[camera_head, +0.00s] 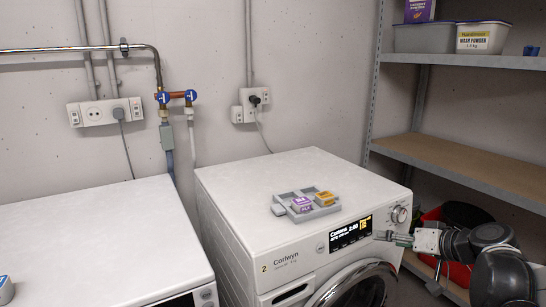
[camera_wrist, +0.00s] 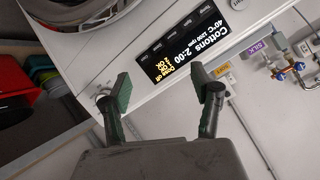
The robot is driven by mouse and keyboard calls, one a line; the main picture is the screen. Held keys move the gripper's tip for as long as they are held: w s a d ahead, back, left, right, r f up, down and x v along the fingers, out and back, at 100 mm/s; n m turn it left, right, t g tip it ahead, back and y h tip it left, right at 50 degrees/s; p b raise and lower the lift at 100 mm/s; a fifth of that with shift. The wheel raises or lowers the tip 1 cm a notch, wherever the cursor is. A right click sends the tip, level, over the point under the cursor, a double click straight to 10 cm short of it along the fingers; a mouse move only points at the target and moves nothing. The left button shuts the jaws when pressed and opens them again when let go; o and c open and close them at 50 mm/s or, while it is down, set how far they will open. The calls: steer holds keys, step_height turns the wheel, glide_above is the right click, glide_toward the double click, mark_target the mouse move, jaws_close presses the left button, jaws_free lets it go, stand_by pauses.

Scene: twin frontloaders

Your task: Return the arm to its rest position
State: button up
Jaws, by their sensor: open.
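My gripper (camera_head: 390,237) is at the lower right in the head view, in front of the control panel of the washer (camera_head: 235,210) marked 2. In the wrist view my gripper (camera_wrist: 163,90) has its two green-padded fingers spread apart, with nothing between them. The lit display (camera_wrist: 185,50) lies beyond the fingertips and reads Cottons 2:00; it also shows in the head view (camera_head: 350,233). My arm comes in from the right edge in the head view. I cannot tell the exact gap between the fingertips and the panel.
A grey tray (camera_head: 283,197) with purple and yellow labelled items sits on the washer. The round door (camera_head: 352,287) is below the panel. Shelves (camera_head: 450,165) stand at right, with a red container (camera_head: 458,272) low behind my arm. Another white machine (camera_head: 95,240) stands left.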

steer(key=s+a+g+h, duration=0.25)
steer(key=s+a, duration=0.25)
steer(key=s, duration=0.6)
steer(key=s+a+g+h, duration=0.1)
steer(key=s+a+h, duration=0.35)
steer(key=s, duration=0.75)
step_height(320, 180, up, 16)
steer(key=y+p, duration=0.1)
steer(key=p, duration=1.4)
steer(key=shift+w+a+f, duration=0.2)
steer(key=shift+w+a, duration=0.15)
steer(key=shift+a, duration=0.05)
steer(key=shift+f, duration=0.1)
